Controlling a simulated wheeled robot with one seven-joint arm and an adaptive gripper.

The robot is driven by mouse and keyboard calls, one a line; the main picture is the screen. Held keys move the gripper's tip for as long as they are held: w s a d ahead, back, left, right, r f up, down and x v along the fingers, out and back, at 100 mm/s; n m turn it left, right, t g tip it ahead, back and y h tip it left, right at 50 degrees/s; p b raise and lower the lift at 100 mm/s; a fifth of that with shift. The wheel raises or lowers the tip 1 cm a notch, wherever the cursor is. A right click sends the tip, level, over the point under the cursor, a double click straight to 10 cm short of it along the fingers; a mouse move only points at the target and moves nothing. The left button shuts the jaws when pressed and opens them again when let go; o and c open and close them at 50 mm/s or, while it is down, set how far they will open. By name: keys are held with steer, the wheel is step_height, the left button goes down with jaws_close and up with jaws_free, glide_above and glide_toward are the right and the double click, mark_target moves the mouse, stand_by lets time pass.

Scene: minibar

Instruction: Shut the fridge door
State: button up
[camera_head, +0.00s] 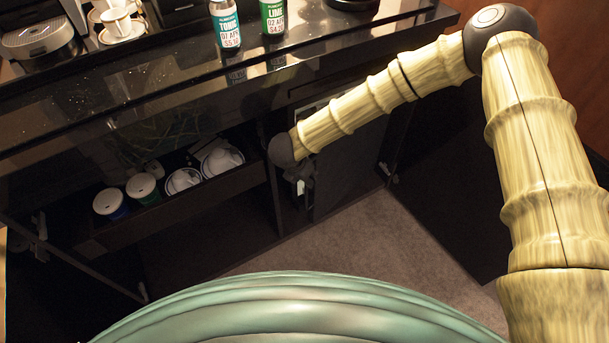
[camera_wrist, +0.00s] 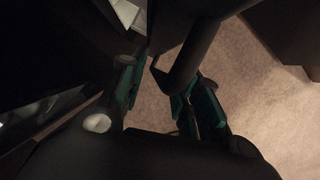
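The fridge unit sits in the right-hand compartment under the dark counter in the head view. A dark grey panel that looks like the fridge door (camera_head: 352,165) shows below my forearm. How far it stands open is hard to tell. My gripper (camera_head: 303,190) is at the left edge of this panel, small and dark. In the wrist view, the teal fingers of my gripper (camera_wrist: 160,95) are spread apart. A dark rounded bar or edge (camera_wrist: 193,50) reaches down between or just above them. Whether the fingers touch it cannot be told.
An open dark cabinet door (camera_head: 440,180) stands at the right. An open drawer (camera_head: 190,205) with cups and lidded tubs lies left of my gripper. Bottles (camera_head: 225,25) and a coffee cup (camera_head: 118,22) stand on the counter. Carpet (camera_head: 350,235) is clear below.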

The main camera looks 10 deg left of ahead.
steer(key=v, duration=1.2)
